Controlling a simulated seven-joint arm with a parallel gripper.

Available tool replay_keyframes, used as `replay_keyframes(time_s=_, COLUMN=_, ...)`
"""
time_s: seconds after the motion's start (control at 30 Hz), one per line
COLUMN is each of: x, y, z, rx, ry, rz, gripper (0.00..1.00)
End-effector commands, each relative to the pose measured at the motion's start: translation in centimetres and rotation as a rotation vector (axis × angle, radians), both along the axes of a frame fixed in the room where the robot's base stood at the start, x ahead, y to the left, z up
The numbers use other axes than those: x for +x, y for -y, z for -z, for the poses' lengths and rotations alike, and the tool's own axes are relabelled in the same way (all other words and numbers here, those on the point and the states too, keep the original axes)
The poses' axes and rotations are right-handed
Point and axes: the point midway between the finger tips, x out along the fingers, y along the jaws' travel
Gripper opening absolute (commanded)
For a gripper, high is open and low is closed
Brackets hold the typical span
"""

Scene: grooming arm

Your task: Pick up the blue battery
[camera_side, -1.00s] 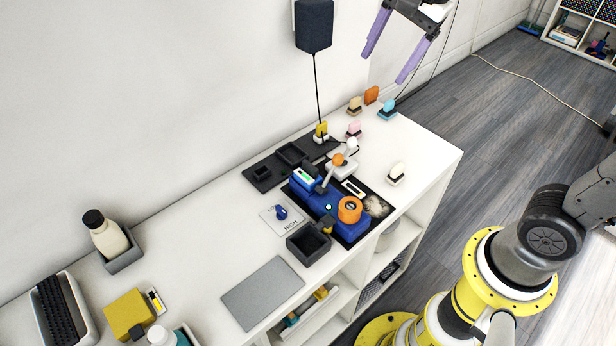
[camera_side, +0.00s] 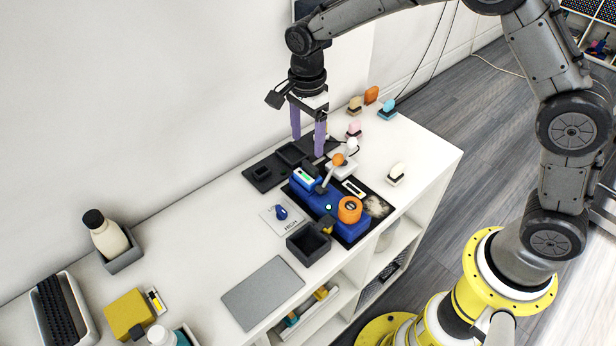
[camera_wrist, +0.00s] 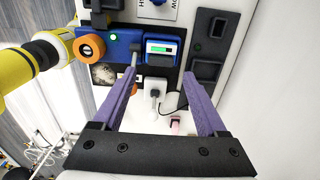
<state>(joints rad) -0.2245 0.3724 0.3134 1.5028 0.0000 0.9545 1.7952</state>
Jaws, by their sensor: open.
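The blue battery (camera_side: 304,178), a small block with a white and green display, sits at the back-left end of a blue unit (camera_side: 326,206) on the table.
A grey lever with an orange ball (camera_side: 338,159) stands beside the battery, close to one finger. An orange knob (camera_side: 349,209) is on the unit's front. A black two-well tray (camera_side: 263,175), a white plug block (camera_side: 341,167) and a dark open box (camera_side: 308,244) surround it.

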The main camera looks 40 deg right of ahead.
Motion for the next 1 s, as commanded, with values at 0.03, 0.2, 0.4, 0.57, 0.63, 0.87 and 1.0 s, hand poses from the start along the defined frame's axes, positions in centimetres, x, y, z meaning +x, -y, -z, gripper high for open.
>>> replay_keyframes(time_s=0.03, x=0.0, y=0.0, z=0.9, rx=-0.001, ry=-0.003, rz=0.0, gripper=0.75)
replay_keyframes(time_s=0.2, x=0.0, y=0.0, z=2.5, rx=0.0, ry=0.0, rz=0.0, gripper=0.75)
replay_keyframes(time_s=0.4, x=0.0, y=0.2, z=4.1, rx=-0.001, ry=-0.003, rz=0.001, gripper=0.75)
replay_keyframes(time_s=0.57, x=0.1, y=0.4, z=6.5, rx=-0.001, ry=-0.003, rz=0.0, gripper=0.75)
replay_keyframes(time_s=0.63, x=0.2, y=0.4, z=7.2, rx=0.0, ry=-0.001, rz=0.0, gripper=0.75)
replay_keyframes(time_s=0.87, x=0.2, y=0.4, z=7.9, rx=0.0, ry=0.002, rz=0.0, gripper=0.75)
replay_keyframes(time_s=1.0, x=0.2, y=0.4, z=7.9, rx=0.0, ry=0.002, rz=0.0, gripper=0.7)
